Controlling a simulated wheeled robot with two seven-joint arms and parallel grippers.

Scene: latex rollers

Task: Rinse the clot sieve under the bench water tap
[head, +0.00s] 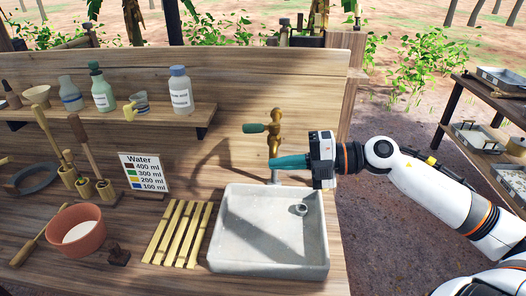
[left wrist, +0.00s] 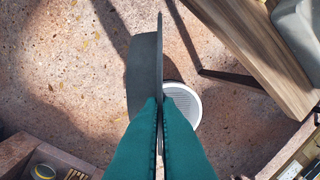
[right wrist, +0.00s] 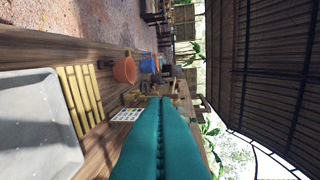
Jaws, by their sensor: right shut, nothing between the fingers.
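The brass tap (head: 275,142) stands on the wooden back board, its green lever (head: 255,128) pointing left. A short pale piece shows below its spout; I cannot tell whether it is water. My right gripper (head: 272,164) is shut and empty, its teal fingers crossing in front of the tap's lower part, below the lever. My left gripper (left wrist: 158,100) is outside the head view. Its fingers are closed on a thin, dark grey flat thing, apparently the clot sieve (left wrist: 143,75), seen nearly edge-on over the floor. The grey sink (head: 270,262) lies below the tap, with a drain at its back right.
Left of the sink are a bamboo rack (head: 178,234), a water sign (head: 143,173) and a terracotta bowl (head: 78,232). Bottles stand on a shelf (head: 150,116). A white-rimmed round thing (left wrist: 190,105) is partly hidden behind my left fingers. The sink basin is empty.

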